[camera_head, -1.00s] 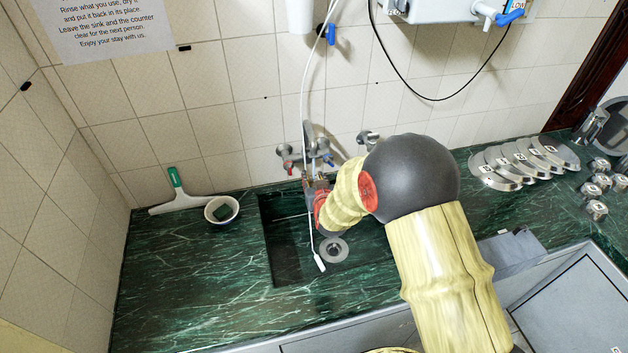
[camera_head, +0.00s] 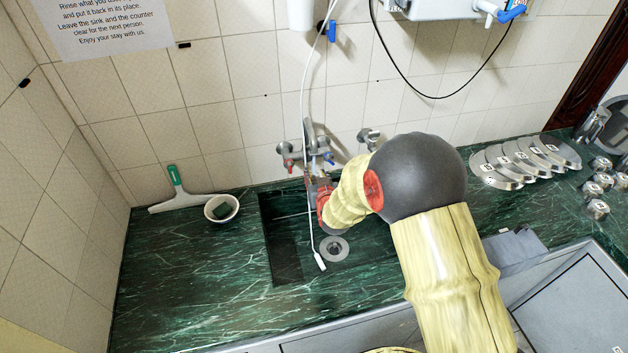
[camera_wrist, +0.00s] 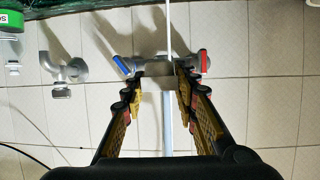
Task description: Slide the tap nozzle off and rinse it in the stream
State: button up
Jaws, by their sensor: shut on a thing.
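The wall tap (camera_head: 308,150) with red and blue handles is above the sink. It also shows in the wrist view (camera_wrist: 150,62), blue handle left and red handle right. My gripper (camera_head: 312,188) is at the tap, mostly hidden behind my arm in the head view. In the wrist view my gripper (camera_wrist: 160,88) has its two fingers on either side of a small grey-beige piece, the tap nozzle (camera_wrist: 157,80), and is shut on it. The fingers hide its sides. I cannot make out a water stream.
The sink (camera_head: 285,262) has a round drain (camera_head: 335,248). A thin white hose (camera_head: 305,90) hangs past the tap into it. A bowl with a sponge (camera_head: 221,209) and a squeegee (camera_head: 180,198) lie left. Metal lids (camera_head: 525,160) lie right. Front-left counter is clear.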

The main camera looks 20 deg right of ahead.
jog(key=shift+a, duration=0.1)
jog(key=shift+a, duration=0.3)
jog(key=shift+d+b, duration=0.2)
jog(key=shift+b, duration=0.15)
jog(key=shift+d, duration=0.25)
jog(key=s, duration=0.7)
dwell(0.6)
dwell(0.5)
